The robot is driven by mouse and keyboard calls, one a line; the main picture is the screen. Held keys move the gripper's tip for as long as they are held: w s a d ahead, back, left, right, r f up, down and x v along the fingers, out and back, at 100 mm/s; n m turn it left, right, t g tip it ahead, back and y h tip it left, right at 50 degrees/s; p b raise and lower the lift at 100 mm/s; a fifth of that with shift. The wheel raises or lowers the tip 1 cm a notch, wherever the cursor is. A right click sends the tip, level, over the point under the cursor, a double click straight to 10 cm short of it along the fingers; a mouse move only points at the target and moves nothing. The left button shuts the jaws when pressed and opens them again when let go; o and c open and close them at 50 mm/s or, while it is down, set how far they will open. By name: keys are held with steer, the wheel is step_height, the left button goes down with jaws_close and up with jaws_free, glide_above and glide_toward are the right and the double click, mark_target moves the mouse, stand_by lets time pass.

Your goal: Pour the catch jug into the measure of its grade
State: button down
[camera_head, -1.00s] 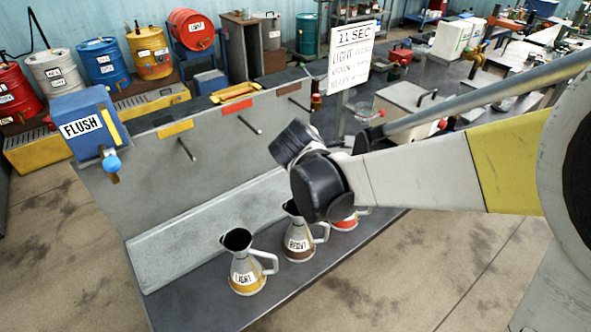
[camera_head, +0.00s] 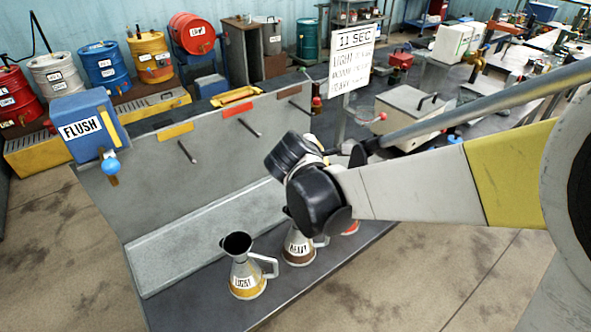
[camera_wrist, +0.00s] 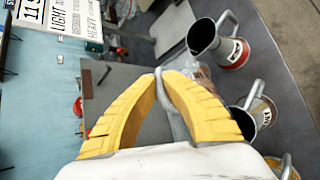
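Three metal measures with handles stand in a row on the dark shelf. The LIGHT measure (camera_head: 247,284) has a yellow base. The HEAVY measure (camera_head: 297,257) has a brown base and shows in the wrist view (camera_wrist: 262,112). The red-based measure (camera_wrist: 233,55) is mostly hidden behind my arm in the head view. My gripper (camera_wrist: 160,75) has its yellow fingers closed around a pale grey handle (camera_wrist: 163,97). Clear material of the catch jug (camera_wrist: 180,125) shows faintly behind the fingers; its contents cannot be made out. My wrist hides the gripper and jug in the head view.
A sign (camera_head: 352,58) reads 11 SEC above lines for the grades. A blue FLUSH box (camera_head: 85,127) with a tap is at the bench's left end. The sloped back panel (camera_head: 215,150) carries pegs under coloured tags. The shelf left of the LIGHT measure is clear.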

steer(key=shift+s+a+f+t+h+b, duration=0.1)
steer(key=shift+s+a+t+h+b, duration=0.25)
steer(key=shift+t+b, duration=0.25)
stand_by(1.1)
steer(key=shift+s+a+r+n+t+h+b, duration=0.15)
steer(key=shift+s+a+r+t+h+b, duration=0.35)
steer(key=shift+b, duration=0.4)
steer(key=shift+s+a+r+n+t+h+b, duration=0.15)
steer(key=shift+s+a+t+b, duration=0.1)
steer(key=shift+s+t+b, duration=0.5)
stand_by(1.6)
